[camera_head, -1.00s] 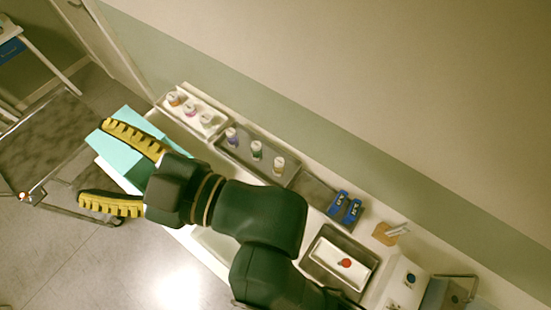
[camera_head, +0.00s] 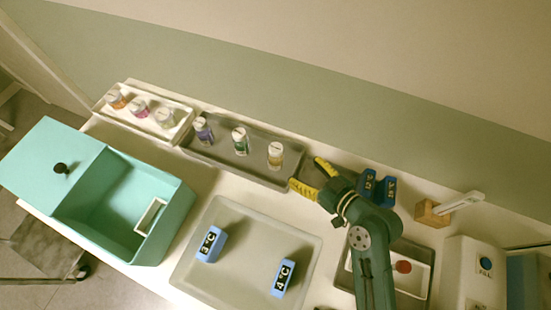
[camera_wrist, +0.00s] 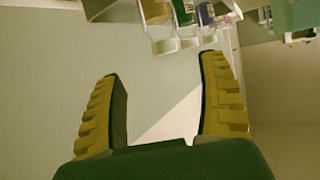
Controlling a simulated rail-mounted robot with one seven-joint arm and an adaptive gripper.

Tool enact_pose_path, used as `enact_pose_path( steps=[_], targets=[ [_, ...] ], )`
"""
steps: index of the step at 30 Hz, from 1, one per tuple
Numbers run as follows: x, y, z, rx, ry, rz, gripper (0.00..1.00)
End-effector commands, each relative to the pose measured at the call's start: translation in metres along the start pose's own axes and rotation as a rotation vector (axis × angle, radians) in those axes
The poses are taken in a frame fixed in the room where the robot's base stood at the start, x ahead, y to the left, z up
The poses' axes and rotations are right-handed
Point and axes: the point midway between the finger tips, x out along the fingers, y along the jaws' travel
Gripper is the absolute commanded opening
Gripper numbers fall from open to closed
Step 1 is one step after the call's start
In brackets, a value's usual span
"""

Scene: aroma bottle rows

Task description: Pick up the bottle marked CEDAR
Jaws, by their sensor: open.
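Several small white-capped bottles stand in two trays in the head view. The white tray (camera_head: 184,131) holds an orange (camera_head: 117,100), a pink (camera_head: 140,109) and a pale one (camera_head: 165,118). The grey tray (camera_head: 222,155) holds a purple (camera_head: 203,131), a green (camera_head: 240,142) and an amber one (camera_head: 275,156). I cannot read the name CEDAR on any of them. My gripper (camera_head: 307,173) is open and empty, just right of the amber bottle at the grey tray's right end. In the wrist view my gripper (camera_wrist: 162,65) has nothing between its fingers; parts of bottles show at the top edge.
A teal box (camera_head: 180,205) with its lid open stands at the left. A pale tray (camera_head: 300,240) holds blue temperature blocks (camera_head: 210,245). More blue blocks (camera_head: 378,187), a wooden block (camera_head: 432,213) and a white dispenser (camera_head: 470,275) lie right. The wall rises behind.

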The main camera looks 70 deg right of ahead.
Motion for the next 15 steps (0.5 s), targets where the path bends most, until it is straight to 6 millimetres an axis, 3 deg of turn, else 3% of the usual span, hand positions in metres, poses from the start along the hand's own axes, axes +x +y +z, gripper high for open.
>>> enact_pose_path(
  steps=[6,15],
  targets=[
    [0.053,-0.001,-0.001,-0.003,0.002,-0.003,0.75],
    [0.091,-0.003,-0.009,-0.004,0.003,-0.003,0.75]
  ],
)
